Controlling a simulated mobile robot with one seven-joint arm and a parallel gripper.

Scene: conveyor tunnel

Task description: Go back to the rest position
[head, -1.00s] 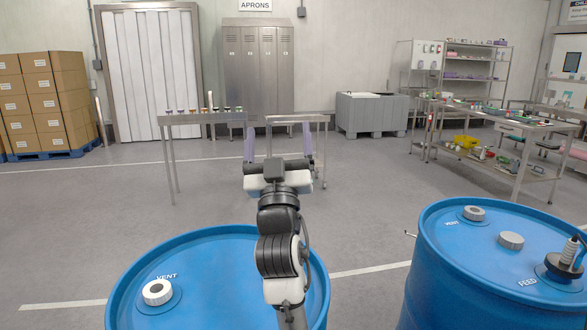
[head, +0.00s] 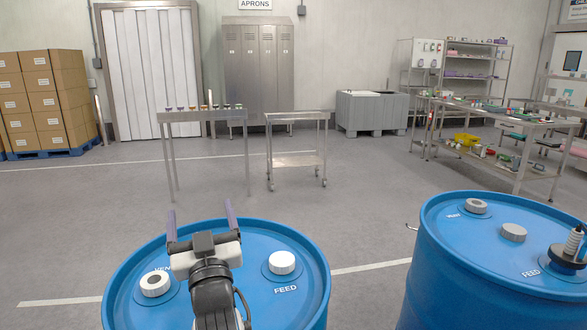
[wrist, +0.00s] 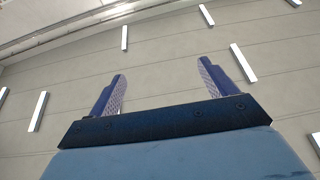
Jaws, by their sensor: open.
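My gripper (head: 201,220) is in the head view above the left blue drum, with its two purple fingers spread apart and pointing up. It holds nothing. In the wrist view the two fingers (wrist: 160,90) are wide apart with only the ceiling and its light strips behind them. My arm covers part of the left drum's top and partly hides its VENT label.
The left blue drum (head: 300,250) has a white VENT cap (head: 155,284) and a white FEED cap (head: 283,262). Another blue drum (head: 450,270) stands at right. A steel cart (head: 296,160) and a narrow table (head: 200,116) stand beyond open floor.

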